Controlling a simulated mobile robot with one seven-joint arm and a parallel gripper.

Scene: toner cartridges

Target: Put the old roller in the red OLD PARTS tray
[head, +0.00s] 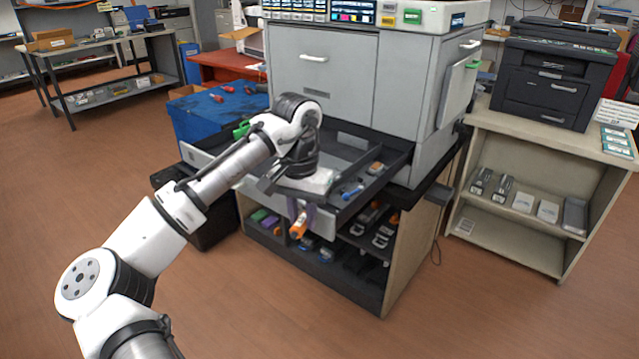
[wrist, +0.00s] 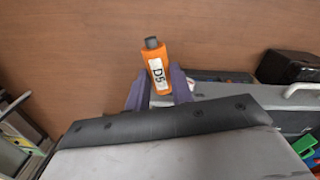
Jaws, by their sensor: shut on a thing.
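My gripper (head: 299,218) has purple fingers and hangs in front of the open printer drawer, above the floor. In the wrist view, my gripper (wrist: 160,92) is shut on an orange part (wrist: 157,62) with a dark grey tip and a white label reading D5. This looks like the roller; its orange end also shows below the fingers in the head view (head: 298,231). The rest of it is hidden by the fingers and the wrist housing. I cannot make out a red OLD PARTS tray in either view.
The grey printer (head: 325,70) has an open drawer (head: 352,207) with small parts in it. Shelves below hold several cartridges (head: 384,238). A blue-covered box (head: 205,112) stands left, a beige side shelf (head: 545,150) right. The front floor is clear.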

